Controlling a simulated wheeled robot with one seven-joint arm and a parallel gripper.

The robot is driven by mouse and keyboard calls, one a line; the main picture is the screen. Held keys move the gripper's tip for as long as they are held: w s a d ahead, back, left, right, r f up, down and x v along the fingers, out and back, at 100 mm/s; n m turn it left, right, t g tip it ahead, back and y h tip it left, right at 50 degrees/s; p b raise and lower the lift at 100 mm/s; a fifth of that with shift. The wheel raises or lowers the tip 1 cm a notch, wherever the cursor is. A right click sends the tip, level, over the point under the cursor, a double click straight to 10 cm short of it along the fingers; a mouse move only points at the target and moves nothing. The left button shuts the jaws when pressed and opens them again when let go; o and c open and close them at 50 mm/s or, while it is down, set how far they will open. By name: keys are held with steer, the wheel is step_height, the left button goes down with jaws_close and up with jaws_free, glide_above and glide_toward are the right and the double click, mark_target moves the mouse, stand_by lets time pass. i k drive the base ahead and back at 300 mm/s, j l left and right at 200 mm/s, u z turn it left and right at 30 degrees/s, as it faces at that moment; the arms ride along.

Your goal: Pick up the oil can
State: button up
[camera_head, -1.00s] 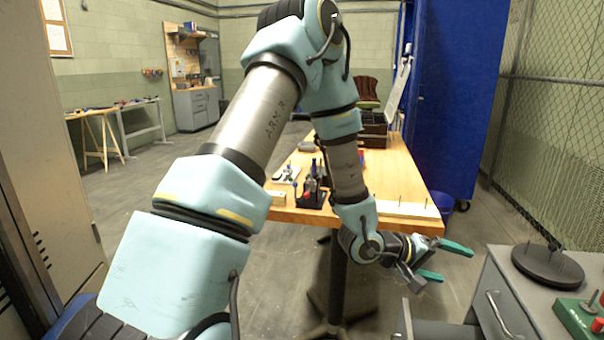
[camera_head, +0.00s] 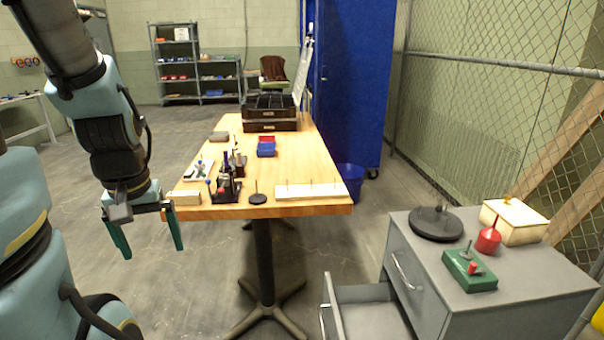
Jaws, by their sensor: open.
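A small red can with a thin upright spout, which looks like the oil can (camera_head: 488,240), stands on top of the grey cabinet (camera_head: 535,275) at the right. It stands just in front of a cream box and is in plain view. My gripper (camera_head: 146,238) is at the left, with its two teal fingers apart and pointing down, and nothing between them. It is far to the left of the red can, beyond the width of the wooden table.
A green block with a red knob (camera_head: 470,270), a round black base (camera_head: 436,223) and a cream box (camera_head: 515,221) crowd the red can. The cabinet's drawer (camera_head: 370,308) stands open. The wooden table (camera_head: 300,160) holds tools and trays. Floor shows between table and cabinet.

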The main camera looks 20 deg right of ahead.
mark_target(488, 240)
steer(key=k+l, duration=0.2)
steer(key=l, duration=0.25)
steer(key=k+l+u, duration=0.1)
steer(key=l, duration=0.3)
steer(key=k+l, duration=0.35)
steer(key=l, duration=0.1)
